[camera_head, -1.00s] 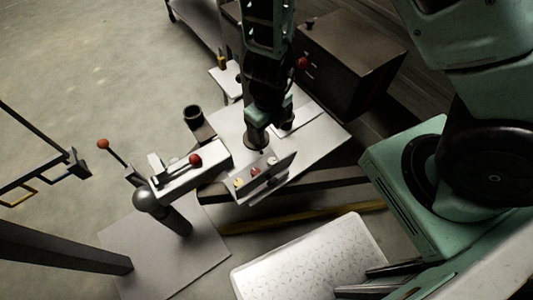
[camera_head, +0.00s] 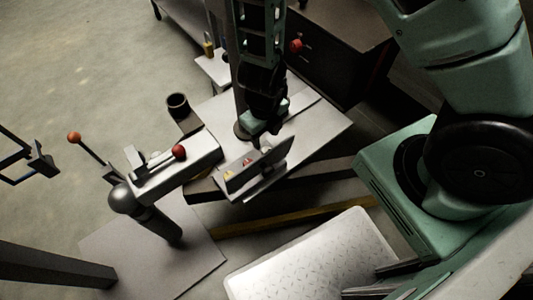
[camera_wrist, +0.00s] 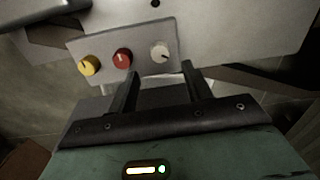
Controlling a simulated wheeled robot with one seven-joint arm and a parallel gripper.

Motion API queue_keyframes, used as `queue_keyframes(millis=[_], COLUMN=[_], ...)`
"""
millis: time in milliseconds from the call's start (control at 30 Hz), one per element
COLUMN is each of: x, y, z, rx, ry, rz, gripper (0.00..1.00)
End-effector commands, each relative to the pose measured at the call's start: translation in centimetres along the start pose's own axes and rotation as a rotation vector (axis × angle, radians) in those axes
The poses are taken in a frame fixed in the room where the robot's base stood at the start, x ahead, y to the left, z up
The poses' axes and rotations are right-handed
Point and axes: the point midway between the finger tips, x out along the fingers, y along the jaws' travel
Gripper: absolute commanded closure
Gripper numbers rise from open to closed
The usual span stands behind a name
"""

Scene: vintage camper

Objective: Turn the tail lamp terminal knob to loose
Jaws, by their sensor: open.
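A small grey panel with three round knobs shows in the wrist view: a yellow knob (camera_wrist: 89,65) at left, a red knob (camera_wrist: 122,57) in the middle and a white knob (camera_wrist: 160,51) at right. I see no readable labels, so I cannot tell which is the tail lamp terminal. My gripper (camera_wrist: 160,73) is open, with its two fingers on either side of the white knob's line, and nothing shows between them. I cannot tell whether they touch. In the head view, the panel (camera_head: 270,171) is tilted on the bench, with my gripper (camera_head: 259,141) over its right part, hiding the white knob.
A light bench top (camera_head: 312,128) lies around the panel. A dark cabinet (camera_head: 335,50) stands at the back, and a pale patterned board (camera_head: 300,262) lies in front.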

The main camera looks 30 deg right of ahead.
Motion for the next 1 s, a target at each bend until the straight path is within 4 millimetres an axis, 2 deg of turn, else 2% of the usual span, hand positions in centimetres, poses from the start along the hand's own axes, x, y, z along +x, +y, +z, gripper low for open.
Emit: queue_keyframes(millis=[33,100,400,600,867,900,1000], x=[1.5,2.5,6.1,6.8,6.8,6.8,6.8], y=[0.0,0.0,0.1,0.0,0.0,0.0,0.0], z=[0.0,0.0,0.0,0.0,0.0,0.0,0.0], rx=[0.001,0.001,0.001,0.0,0.0,0.0,0.0], ry=[0.0,0.001,0.0,-0.001,-0.001,-0.001,-0.001], rz=[0.001,0.001,0.002,0.0,0.0,0.0,0.0], gripper=[0.5,0.5,0.5,0.5,0.5,0.53,0.81])
